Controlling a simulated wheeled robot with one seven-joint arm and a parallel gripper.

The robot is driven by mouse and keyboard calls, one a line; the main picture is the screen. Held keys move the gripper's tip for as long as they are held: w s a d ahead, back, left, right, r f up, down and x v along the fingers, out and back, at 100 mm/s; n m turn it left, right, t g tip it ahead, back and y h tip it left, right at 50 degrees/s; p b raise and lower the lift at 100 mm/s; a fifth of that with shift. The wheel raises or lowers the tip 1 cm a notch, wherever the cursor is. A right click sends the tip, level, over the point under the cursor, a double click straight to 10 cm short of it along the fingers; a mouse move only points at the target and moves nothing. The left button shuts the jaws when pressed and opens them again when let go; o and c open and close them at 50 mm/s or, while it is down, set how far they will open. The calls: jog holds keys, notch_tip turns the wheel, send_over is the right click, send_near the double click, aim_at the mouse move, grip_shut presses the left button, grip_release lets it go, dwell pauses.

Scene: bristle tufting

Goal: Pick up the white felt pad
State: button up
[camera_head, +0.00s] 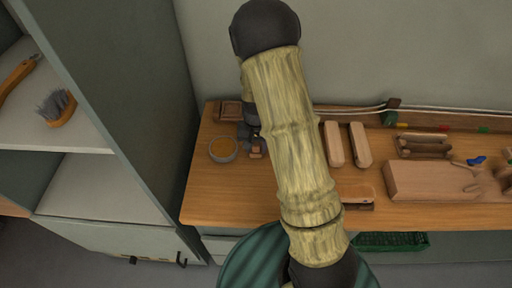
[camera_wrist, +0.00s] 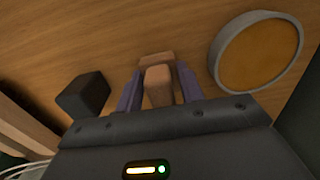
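I cannot make out a white felt pad in either view. My gripper (camera_wrist: 158,68) points down at the wooden bench, with its two dark purplish fingers spread apart. A small brown wooden block (camera_wrist: 158,86) shows between the fingers, with another brown piece (camera_wrist: 156,58) just beyond it by the fingertips. I cannot tell whether the fingers touch either one. In the head view my gripper (camera_head: 256,143) is small and partly hidden beside my arm, low over the left part of the bench.
A round grey dish with amber contents (camera_wrist: 258,52) lies right of my gripper in the wrist view, and a dark block (camera_wrist: 83,95) left. The bench (camera_head: 210,195) also holds two long wooden pieces (camera_head: 346,145) and a large block (camera_head: 425,181). A shelf unit (camera_head: 140,110) stands left.

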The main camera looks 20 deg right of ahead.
jog(key=c, duration=0.3)
jog(key=shift+c, duration=0.2)
notch_tip(320, 180, up, 10)
jog(key=shift+r+p, duration=0.1)
jog(key=shift+p, duration=0.2)
jog(key=o, duration=0.5)
jog(key=c, duration=0.3)
